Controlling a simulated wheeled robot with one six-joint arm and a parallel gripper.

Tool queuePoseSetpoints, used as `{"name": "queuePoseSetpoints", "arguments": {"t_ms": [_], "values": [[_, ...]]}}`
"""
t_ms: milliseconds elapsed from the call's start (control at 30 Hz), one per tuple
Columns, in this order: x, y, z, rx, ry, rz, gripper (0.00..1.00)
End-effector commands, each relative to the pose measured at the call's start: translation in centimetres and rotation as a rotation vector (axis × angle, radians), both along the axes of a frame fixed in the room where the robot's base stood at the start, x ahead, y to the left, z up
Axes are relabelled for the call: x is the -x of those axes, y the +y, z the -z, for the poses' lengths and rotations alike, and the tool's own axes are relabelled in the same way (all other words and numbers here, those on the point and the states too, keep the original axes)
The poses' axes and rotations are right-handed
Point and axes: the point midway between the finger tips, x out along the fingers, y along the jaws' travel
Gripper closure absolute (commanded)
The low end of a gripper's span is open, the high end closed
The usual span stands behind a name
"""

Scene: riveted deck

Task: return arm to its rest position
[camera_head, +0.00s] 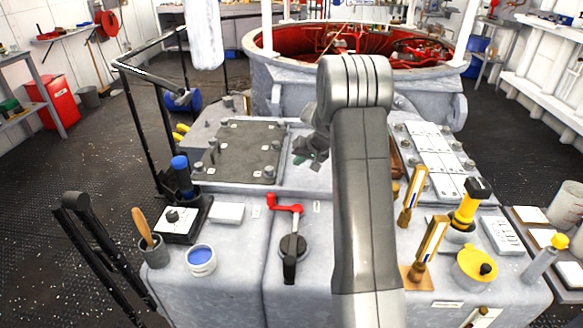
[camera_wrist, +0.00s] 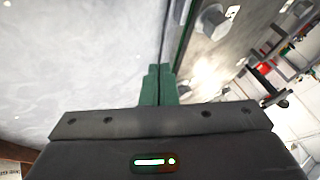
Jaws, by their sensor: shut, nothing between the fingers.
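My gripper (camera_head: 308,157) is in the middle of the head view, past the bend of my grey arm, which rises from the bottom of the picture. Its fingers are partly hidden beside the arm, over the pale worktop near the right edge of a dark bolted plate (camera_head: 240,150). In the wrist view my gripper's green fingers (camera_wrist: 159,85) are together with nothing between them. A pale surface fills the left of that view, and a bolted plate edge shows at upper right.
A red-handled crank (camera_head: 290,225), a white cup with blue contents (camera_head: 201,260) and a blue-topped bottle (camera_head: 183,175) stand left of my arm. A large round red-lined well (camera_head: 285,52) is behind.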

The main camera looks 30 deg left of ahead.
Motion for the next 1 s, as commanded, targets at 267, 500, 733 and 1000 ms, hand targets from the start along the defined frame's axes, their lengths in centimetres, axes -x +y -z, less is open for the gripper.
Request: {"name": "queuePoseSetpoints", "arguments": {"t_ms": [267,500,733,1000], "values": [[0.5,-2.7,-3.5,0.001,-0.001,0.002,1.0],[0.7,-3.3,-4.3,0.002,0.001,0.001,1.0],[0.7,-3.3,-4.2,0.002,0.001,0.001,1.0],[0.4,-2.0,-2.4,0.004,0.003,0.0,1.0]]}}
